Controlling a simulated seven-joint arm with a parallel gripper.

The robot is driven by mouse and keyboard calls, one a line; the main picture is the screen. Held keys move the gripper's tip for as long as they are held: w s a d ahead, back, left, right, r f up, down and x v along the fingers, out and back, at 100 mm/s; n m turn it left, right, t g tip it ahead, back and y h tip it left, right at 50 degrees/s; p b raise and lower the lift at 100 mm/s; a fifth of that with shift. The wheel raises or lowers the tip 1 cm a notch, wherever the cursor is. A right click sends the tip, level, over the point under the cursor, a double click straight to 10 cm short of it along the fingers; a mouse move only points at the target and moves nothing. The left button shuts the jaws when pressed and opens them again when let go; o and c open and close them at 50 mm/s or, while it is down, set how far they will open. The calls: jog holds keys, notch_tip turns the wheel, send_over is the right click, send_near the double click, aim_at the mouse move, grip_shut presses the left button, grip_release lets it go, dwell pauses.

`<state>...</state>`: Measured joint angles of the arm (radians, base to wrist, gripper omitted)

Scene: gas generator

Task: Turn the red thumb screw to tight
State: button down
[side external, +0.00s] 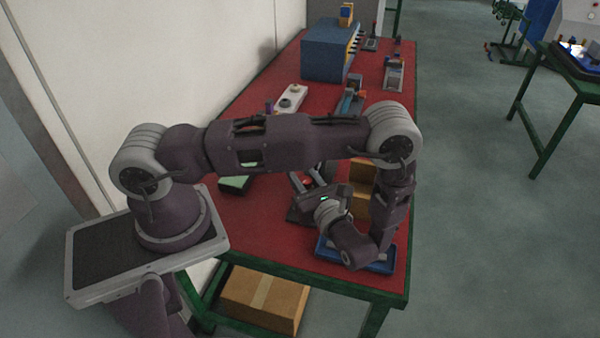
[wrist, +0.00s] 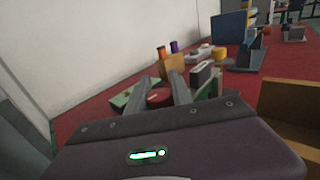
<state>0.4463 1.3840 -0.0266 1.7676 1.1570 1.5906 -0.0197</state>
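The red thumb screw (wrist: 158,97) shows in the wrist view as a round red knob between the two fingers of my gripper (wrist: 163,88). Its lower part is hidden by the front of the gripper. One finger is on each side of it, with little or no gap; I cannot tell whether they touch it. In the side external view a small bit of red (side external: 307,181) shows near my gripper (side external: 307,177), low over the near part of the table. The screw's mount is mostly hidden there by my arm.
The red table (side external: 270,240) carries a blue box (side external: 330,50) at the far end and a white device (side external: 291,98) mid-table. A green item (side external: 235,183) lies left of my gripper. Tan boxes (side external: 361,170) stand right of it, with a blue tray (side external: 378,265) in front.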

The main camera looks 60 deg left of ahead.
jog(key=shift+w+m+t, duration=0.25)
jog(key=shift+m+t, duration=0.55)
jog(key=shift+t, duration=0.5)
jog(key=c, duration=1.1)
grip_release()
jog(key=shift+s+n+g, duration=0.1)
jog(key=shift+n+g, duration=0.3)
jog(key=shift+g, duration=0.3)
jog(key=shift+n+g, duration=0.5)
jog(key=shift+g, duration=0.1)
jog(key=d, duration=0.7)
jog(key=shift+s+d+r, duration=0.15)
jog(key=shift+s+d, duration=0.05)
jog(key=shift+s, duration=0.05)
notch_tip(320, 180, up, 14)
jog(key=n+g+h, duration=0.4)
jog(key=n+h, duration=0.5)
send_over(309, 185)
jog(key=s+d, duration=0.3)
jog(key=s, duration=0.2)
jog(key=shift+s+d+r+n+t+h, duration=0.8)
jog(key=shift+s+r+n+t+h, duration=0.65)
jog(key=shift+r, duration=0.15)
jog(key=shift+s+d+r+n+t+h, duration=0.75)
jog(key=shift+s+r+n+t+h, duration=0.7)
jog(key=shift+r, duration=0.2)
jog(key=shift+s+d+r+n+t+h, duration=0.8)
jog(key=shift+s+r+n+t+h, duration=0.55)
jog(key=shift+r+n+h, duration=0.2)
